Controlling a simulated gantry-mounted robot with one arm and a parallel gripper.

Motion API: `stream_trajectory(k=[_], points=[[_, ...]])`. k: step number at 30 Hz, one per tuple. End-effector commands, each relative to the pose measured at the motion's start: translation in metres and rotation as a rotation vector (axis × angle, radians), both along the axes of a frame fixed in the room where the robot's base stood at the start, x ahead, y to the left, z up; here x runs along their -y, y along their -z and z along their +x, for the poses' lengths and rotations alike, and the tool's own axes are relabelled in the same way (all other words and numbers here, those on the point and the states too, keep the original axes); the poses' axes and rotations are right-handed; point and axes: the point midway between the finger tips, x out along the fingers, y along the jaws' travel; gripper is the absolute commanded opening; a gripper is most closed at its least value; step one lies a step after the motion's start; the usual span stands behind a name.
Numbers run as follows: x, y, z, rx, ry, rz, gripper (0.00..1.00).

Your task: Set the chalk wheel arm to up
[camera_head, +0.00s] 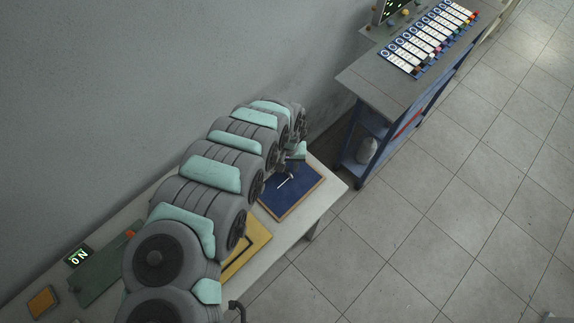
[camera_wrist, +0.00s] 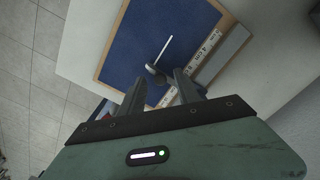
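A blue board (camera_head: 288,203) with a wooden rim lies on the pale table beneath my gripper; it also fills the upper middle of the wrist view (camera_wrist: 128,50). A thin white arm (camera_wrist: 165,47) with a dark round hub (camera_wrist: 154,71) stands out on it; this looks like the chalk wheel arm. The white piece also shows in the head view (camera_head: 285,182). My gripper (camera_wrist: 159,77) is open, with one finger on each side of the hub. I cannot tell whether the fingers touch it. My own arm hides part of the board in the head view.
A yellow board (camera_head: 256,238) and a green panel (camera_head: 104,274) lie along the same table (camera_head: 322,187), partly behind my arm. A small lit display (camera_head: 78,256) and an orange block (camera_head: 43,302) are at lower left. A blue-framed bench (camera_head: 372,92) stands beyond.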

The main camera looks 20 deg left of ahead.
Motion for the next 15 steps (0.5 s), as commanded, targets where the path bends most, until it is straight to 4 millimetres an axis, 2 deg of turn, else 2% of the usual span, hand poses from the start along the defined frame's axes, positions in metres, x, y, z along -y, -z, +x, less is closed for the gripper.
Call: stream_trajectory(k=[9, 15], points=[[-0.0004, 0.0012, 0.0005, 0.001, -0.001, 0.0, 0.39], [-0.0005, 0.0011, 0.0005, 0.001, -0.001, 0.0, 0.23]])
